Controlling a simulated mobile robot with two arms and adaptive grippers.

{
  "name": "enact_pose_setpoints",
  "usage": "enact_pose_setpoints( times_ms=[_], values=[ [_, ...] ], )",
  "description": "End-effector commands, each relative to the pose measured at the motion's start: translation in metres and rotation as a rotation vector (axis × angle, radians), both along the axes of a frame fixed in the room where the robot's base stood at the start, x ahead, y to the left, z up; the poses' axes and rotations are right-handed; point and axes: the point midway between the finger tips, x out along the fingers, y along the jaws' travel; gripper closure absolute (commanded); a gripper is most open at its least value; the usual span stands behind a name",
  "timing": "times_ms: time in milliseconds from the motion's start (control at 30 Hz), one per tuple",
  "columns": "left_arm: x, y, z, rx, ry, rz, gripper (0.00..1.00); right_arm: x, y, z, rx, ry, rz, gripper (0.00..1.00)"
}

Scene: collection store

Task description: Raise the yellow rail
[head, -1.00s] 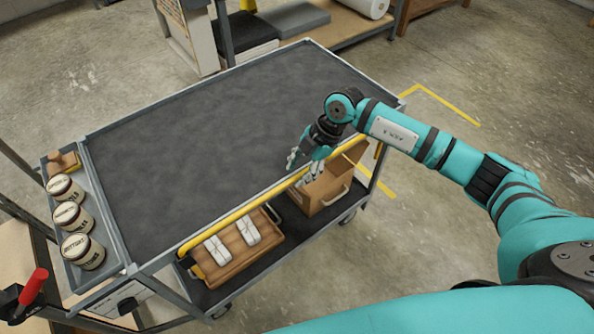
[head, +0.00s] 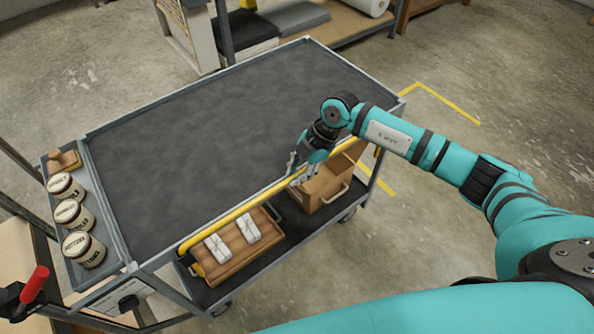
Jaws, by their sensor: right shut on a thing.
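The yellow rail (head: 236,213) runs along the near long side of the grey cart, close to the level of its top edge. My right gripper (head: 297,176) reaches in from the right and is shut on the rail, a little right of the rail's middle. The fingers hide a short piece of the rail. My left gripper is not in the head view.
The cart's dark top (head: 215,140) is bare. Several labelled jars (head: 73,214) stand in a side tray at the left. On the lower shelf are a wooden tray (head: 232,265) with two white packets and a brown box (head: 326,190).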

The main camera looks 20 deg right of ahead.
Motion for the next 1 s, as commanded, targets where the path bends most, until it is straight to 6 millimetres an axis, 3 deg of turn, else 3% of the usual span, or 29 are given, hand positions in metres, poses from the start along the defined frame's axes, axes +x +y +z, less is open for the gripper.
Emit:
enact_pose_setpoints(
  times_ms=[267, 467, 700, 800, 1000],
  values=[
    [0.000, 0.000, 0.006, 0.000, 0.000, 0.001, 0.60, 0.001, 0.000, 0.008, 0.001, -0.002, -0.001, 1.00],
    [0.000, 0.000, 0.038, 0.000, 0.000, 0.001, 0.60, 0.001, 0.000, 0.049, 0.000, -0.003, 0.000, 1.00],
    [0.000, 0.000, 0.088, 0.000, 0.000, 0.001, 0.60, 0.002, 0.000, 0.120, 0.001, -0.006, -0.001, 1.00],
    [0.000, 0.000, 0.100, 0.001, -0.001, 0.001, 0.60, 0.002, 0.000, 0.141, 0.002, -0.006, 0.000, 1.00],
    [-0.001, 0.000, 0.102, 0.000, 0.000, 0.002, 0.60, 0.001, 0.000, 0.148, 0.002, -0.004, -0.002, 1.00]
  ],
)
